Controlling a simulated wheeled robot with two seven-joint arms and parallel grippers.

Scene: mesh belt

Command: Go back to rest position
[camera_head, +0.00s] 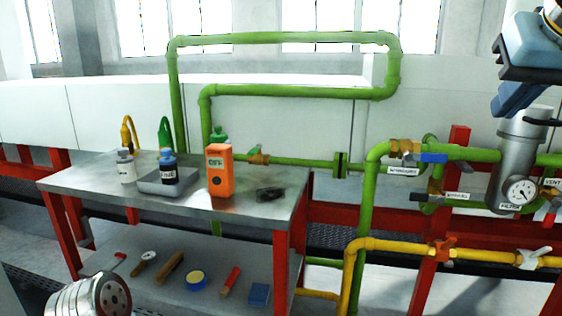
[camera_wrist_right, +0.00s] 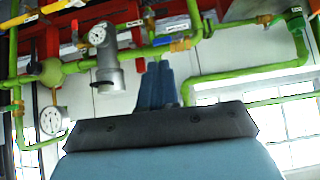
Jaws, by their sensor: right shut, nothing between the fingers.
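My right gripper (camera_head: 512,104) is at the upper right of the head view, beside and a little above the grey filter housing (camera_head: 520,150). Its blue fingers also show in the right wrist view (camera_wrist_right: 157,84), pressed together with nothing between them. It looks upside down against the pipes in that view. My left gripper does not show in either view.
A metal workbench (camera_head: 100,185) holds an orange handheld meter (camera_head: 220,170), bottles and a dark small item (camera_head: 270,194). Tools lie on its lower shelf (camera_head: 225,290). Green pipes (camera_head: 290,92) and a yellow pipe (camera_head: 390,245) with valves run at the right. A pressure gauge (camera_head: 521,192) is on the filter.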

